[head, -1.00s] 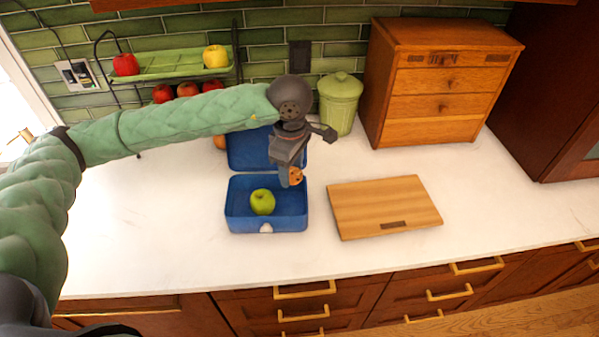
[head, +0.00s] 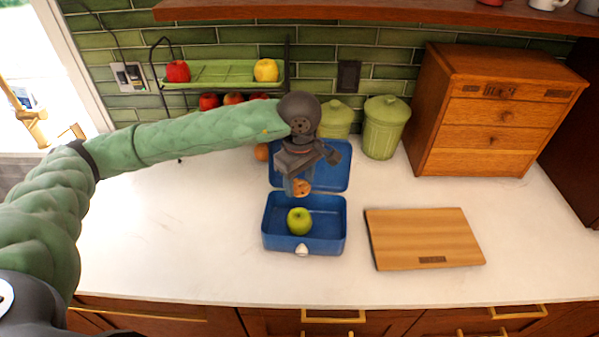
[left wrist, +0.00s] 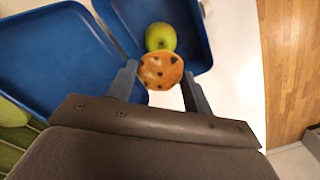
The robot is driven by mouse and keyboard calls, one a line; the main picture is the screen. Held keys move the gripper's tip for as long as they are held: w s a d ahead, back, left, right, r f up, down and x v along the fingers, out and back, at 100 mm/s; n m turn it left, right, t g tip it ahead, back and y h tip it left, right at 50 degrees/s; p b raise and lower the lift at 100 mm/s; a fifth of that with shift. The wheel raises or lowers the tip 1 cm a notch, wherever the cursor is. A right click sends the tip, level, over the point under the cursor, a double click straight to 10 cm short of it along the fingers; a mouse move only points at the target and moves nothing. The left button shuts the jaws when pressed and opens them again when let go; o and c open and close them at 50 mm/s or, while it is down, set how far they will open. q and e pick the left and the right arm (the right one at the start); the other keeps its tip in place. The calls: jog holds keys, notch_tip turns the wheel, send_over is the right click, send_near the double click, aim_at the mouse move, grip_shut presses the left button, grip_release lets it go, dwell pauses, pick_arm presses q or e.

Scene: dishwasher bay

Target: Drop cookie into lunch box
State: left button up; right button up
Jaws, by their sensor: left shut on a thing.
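The cookie (head: 302,188), brown with dark chips, is held between the fingers of my left gripper (head: 298,186). It also shows in the left wrist view (left wrist: 160,71), between the two fingertips (left wrist: 160,80). The blue lunch box (head: 334,240) stands open on the counter, its lid (head: 334,178) tipped back. The cookie is above the back part of the box, near the hinge side. A green apple (head: 299,221) lies inside the box, and shows beyond the cookie in the left wrist view (left wrist: 161,37). My right gripper is not in view.
A wooden cutting board (head: 424,238) lies right of the box. Green canisters (head: 386,128) and a wooden drawer chest (head: 494,115) stand behind. A two-tier rack (head: 215,74) with fruit is at the back left. The counter left of the box is clear.

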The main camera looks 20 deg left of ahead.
aim_at(300, 186)
pick_arm(q)
jog(key=shift+f, duration=1.6)
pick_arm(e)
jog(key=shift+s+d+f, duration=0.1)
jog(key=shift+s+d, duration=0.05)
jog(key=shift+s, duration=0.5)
pick_arm(q)
jog(key=shift+d, duration=0.1)
jog(key=o, duration=0.7)
